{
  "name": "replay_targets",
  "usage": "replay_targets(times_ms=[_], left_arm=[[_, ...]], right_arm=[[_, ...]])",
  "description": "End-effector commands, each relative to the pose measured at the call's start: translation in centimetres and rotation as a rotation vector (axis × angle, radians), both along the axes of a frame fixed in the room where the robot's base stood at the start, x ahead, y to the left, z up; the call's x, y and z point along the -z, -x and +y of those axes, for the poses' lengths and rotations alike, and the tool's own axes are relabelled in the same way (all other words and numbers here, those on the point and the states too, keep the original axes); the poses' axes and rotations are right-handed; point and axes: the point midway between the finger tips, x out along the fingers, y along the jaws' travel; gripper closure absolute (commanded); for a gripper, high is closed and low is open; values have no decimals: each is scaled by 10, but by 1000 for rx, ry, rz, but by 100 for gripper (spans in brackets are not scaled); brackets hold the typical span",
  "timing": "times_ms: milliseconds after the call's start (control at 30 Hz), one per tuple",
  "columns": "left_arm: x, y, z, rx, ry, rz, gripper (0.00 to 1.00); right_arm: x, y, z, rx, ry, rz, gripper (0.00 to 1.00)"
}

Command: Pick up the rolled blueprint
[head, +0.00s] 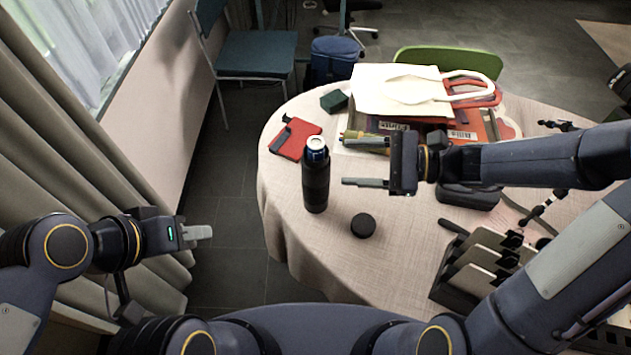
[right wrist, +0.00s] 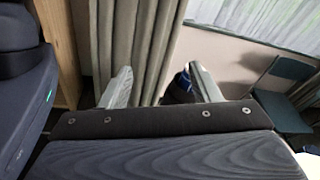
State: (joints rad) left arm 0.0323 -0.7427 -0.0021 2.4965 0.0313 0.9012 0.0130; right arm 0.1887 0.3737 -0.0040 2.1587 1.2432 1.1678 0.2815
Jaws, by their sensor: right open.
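I cannot pick out a rolled blueprint for certain. A short olive-yellow cylinder-like thing (head: 352,135) lies behind my right gripper's upper finger, partly hidden, and I cannot tell what it is. My right gripper (head: 364,163) is open and empty over the table, its fingers pointing left towards a black bottle (head: 316,185). In the right wrist view its two fingers (right wrist: 160,88) are spread, with the bottle's blue top (right wrist: 185,82) beside one finger. My left gripper (head: 205,233) is off the table at the left, seen side-on, so its opening does not show.
The round table (head: 290,225) holds a red notebook (head: 297,138), a dark green block (head: 334,101), a white tote bag (head: 400,92) on flat papers, a black round lid (head: 363,225) and a black file rack (head: 480,268). Bare cloth lies around the lid.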

Motion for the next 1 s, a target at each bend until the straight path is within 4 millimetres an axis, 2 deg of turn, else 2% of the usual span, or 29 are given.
replay_targets(times_ms=[33,100,233,367,833,1000], left_arm=[[6,0,0,0,0,0,64],[9,0,0,0,0,0,64],[11,0,0,0,0,0,64],[10,0,0,0,0,0,64],[-7,0,0,0,0,0,64],[-9,0,0,0,0,0,64]], right_arm=[[17,-15,2,43,-64,83,44],[30,-32,4,100,-137,168,44],[45,-52,4,170,-219,260,44],[48,-59,9,189,-242,286,44],[49,-77,68,185,-239,285,44],[50,-81,78,188,-239,282,44]])
